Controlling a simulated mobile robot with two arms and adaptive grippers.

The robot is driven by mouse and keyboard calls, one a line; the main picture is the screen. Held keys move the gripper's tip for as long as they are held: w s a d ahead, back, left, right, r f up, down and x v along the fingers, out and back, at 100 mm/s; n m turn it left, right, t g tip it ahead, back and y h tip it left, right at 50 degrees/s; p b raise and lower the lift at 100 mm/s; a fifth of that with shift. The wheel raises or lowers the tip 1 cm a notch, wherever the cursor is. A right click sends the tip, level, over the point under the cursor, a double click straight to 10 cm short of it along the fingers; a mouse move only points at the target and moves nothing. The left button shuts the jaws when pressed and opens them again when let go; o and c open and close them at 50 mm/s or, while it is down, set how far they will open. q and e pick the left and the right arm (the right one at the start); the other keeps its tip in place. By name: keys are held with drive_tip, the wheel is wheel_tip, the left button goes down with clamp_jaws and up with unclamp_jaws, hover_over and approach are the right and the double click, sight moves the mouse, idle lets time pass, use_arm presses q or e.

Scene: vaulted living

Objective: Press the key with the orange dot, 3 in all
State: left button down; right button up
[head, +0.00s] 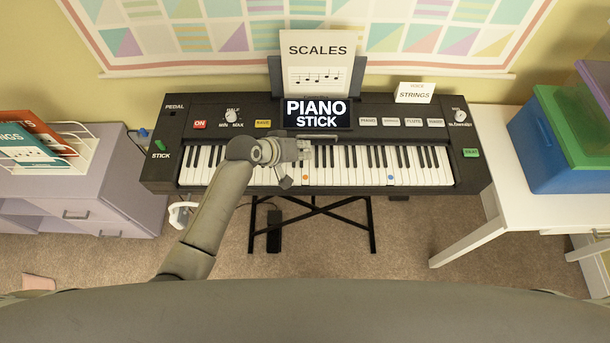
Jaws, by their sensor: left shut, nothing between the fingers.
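The black keyboard (160,137) stands on a dark folding stand. One white key near its middle bears an orange dot (352,179) at its front end. Another white key further right bears a blue dot (390,177). The display (317,114) reads PIANO STICK. My right gripper is not in view.
A SCALES music sheet (318,66) rests behind the display, and a STRINGS card (415,93) stands at the back right. A lilac cabinet (95,190) is on the left. A white table (500,150) with a blue box (560,150) is on the right.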

use_arm(q)
drive_tip(key=b, duration=0.7)
hover_over(303, 174)
wheel_tip(303, 174, down, 7)
drive_tip(key=shift+f, duration=0.65)
idle(0.4)
drive_tip(key=shift+f, duration=0.4)
drive_tip(key=shift+f+b, duration=0.6)
drive_tip(key=shift+f, duration=0.1)
idle(0.7)
idle(0.3)
drive_tip(key=shift+r+p, duration=1)
drive_tip(key=shift+p, duration=0.1)
